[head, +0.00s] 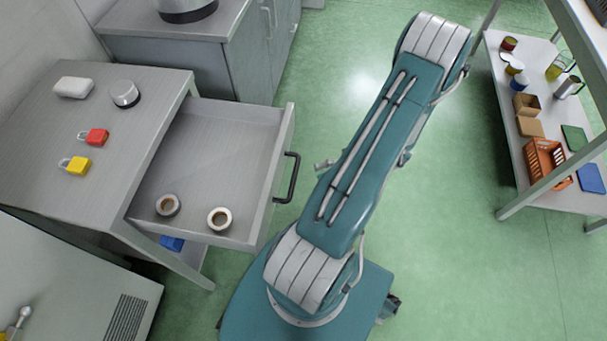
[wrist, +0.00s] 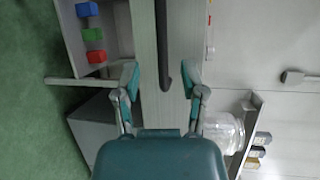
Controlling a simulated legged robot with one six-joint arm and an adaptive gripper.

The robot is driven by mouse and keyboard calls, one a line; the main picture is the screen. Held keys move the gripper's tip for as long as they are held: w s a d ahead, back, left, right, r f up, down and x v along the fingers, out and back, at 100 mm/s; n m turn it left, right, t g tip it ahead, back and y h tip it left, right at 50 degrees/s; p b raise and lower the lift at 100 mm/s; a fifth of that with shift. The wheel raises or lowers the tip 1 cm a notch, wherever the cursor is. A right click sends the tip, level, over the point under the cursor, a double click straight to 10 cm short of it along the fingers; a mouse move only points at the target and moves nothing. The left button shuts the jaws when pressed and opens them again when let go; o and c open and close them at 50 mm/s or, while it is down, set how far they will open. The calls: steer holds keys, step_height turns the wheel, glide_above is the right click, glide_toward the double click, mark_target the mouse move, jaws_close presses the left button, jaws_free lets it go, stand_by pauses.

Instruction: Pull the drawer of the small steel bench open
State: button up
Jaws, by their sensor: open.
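The small steel bench (head: 62,135) stands at the left in the head view. Its drawer (head: 215,128) is pulled well out, and two ring-shaped rolls (head: 168,205) (head: 219,219) lie inside near its front end. The dark bar handle (head: 289,178) is on the drawer's front. My gripper (wrist: 160,78) is open in the wrist view, with its fingers on either side of the dark handle (wrist: 162,45) and gaps showing. In the head view my arm hides most of the gripper; a small part shows just right of the handle.
A white block (head: 73,87), a round metal item (head: 124,94), a red padlock (head: 95,137) and a yellow padlock (head: 76,166) are on the bench top. A grey cabinet (head: 215,55) stands behind. A shelf rack (head: 510,120) is at right. Green floor (head: 450,240) between is clear.

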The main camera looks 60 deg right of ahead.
steer(key=v, duration=0.4)
steer(key=shift+s+r, duration=0.1)
steer(key=shift+s, duration=0.05)
stand_by(0.4)
